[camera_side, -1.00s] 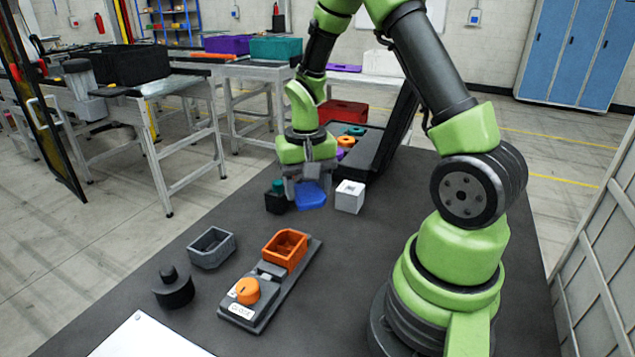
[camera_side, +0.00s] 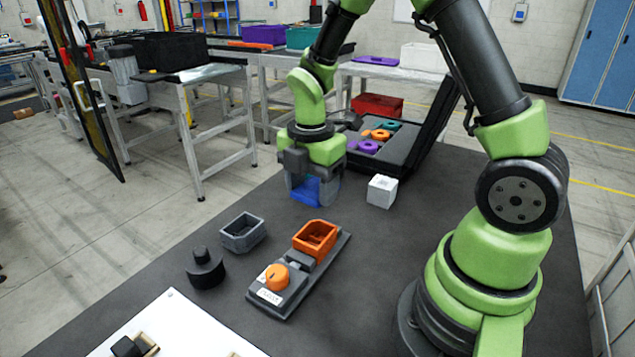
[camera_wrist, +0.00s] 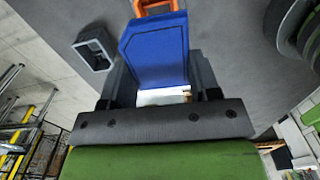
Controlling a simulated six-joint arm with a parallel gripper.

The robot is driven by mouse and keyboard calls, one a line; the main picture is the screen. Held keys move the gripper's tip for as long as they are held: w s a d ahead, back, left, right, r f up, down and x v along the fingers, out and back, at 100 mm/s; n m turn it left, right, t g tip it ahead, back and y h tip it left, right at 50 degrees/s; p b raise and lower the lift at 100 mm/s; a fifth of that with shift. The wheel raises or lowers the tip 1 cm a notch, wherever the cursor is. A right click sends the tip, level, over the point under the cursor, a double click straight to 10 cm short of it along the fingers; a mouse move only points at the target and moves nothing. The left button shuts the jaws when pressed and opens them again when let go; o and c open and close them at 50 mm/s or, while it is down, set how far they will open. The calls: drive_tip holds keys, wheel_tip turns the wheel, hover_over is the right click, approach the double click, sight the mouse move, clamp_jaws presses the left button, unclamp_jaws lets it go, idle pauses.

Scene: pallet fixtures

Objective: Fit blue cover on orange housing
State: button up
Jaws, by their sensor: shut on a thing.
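The blue cover (camera_side: 306,193) is held between the two fingers of my gripper (camera_side: 312,184), above the dark table. In the wrist view the cover (camera_wrist: 155,50) is large between the fingers, with its pointed corners toward the top. The orange housing (camera_side: 316,240) is an open-topped box seated on a grey fixture (camera_side: 328,262), in front of my gripper in the side view. The cover is apart from it there. Part of the housing (camera_wrist: 155,4) shows at the top edge of the wrist view, beyond the cover. The cover's underside is hidden.
A grey open tray (camera_side: 243,232) and a black round knobbed part (camera_side: 205,268) lie left of the housing. An orange knob (camera_side: 277,276) is on the fixture's near end. A white cube (camera_side: 382,191) stands right of my gripper, and an open case (camera_side: 400,148) behind it.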

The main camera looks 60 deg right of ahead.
drive_tip(key=shift+a+f+n, duration=0.1)
drive_tip(key=shift+f+n, duration=0.1)
drive_tip(key=shift+n, duration=0.1)
drive_tip(key=shift+f, duration=2.5)
drive_tip(key=shift+f, duration=1.45)
drive_tip(key=o, duration=1)
drive_tip(key=shift+c, duration=1.3)
